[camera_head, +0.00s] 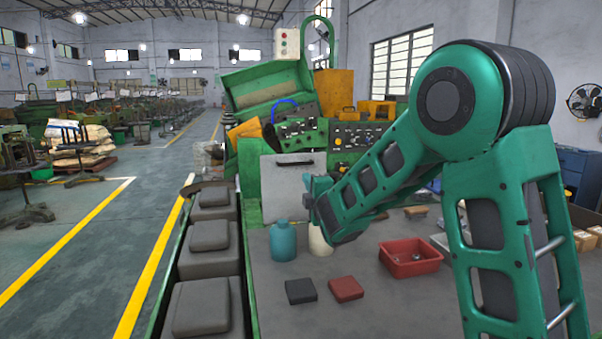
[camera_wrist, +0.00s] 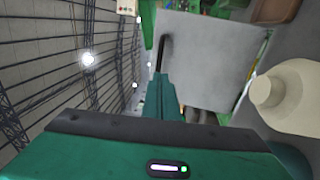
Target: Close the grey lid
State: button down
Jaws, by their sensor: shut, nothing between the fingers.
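A light grey lid (camera_head: 282,201) with a black handle (camera_head: 293,163) along its upper edge stands roughly upright at the front of the green machine. It also fills much of the wrist view (camera_wrist: 208,62), where the handle shows as a dark bar (camera_wrist: 162,52). My gripper (camera_head: 308,190) is shut and empty, at the right side of the lid in the head view. In the wrist view, the green fingers point toward the lid and handle. I cannot tell whether they touch it. My gripper and arm hide part of the lid's right side.
A teal bottle (camera_head: 282,241) and a cream bottle (camera_head: 319,241) stand close below my gripper. A red tray (camera_head: 409,258), a black block (camera_head: 300,291) and a red block (camera_head: 346,289) lie on the grey table (camera_head: 390,310). Dark grey boxes (camera_head: 209,236) line the left edge.

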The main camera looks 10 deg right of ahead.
jog(key=w+r, duration=0.1)
jog(key=w, duration=0.8)
jog(key=shift+w, duration=0.2)
jog(key=shift+a, duration=0.1)
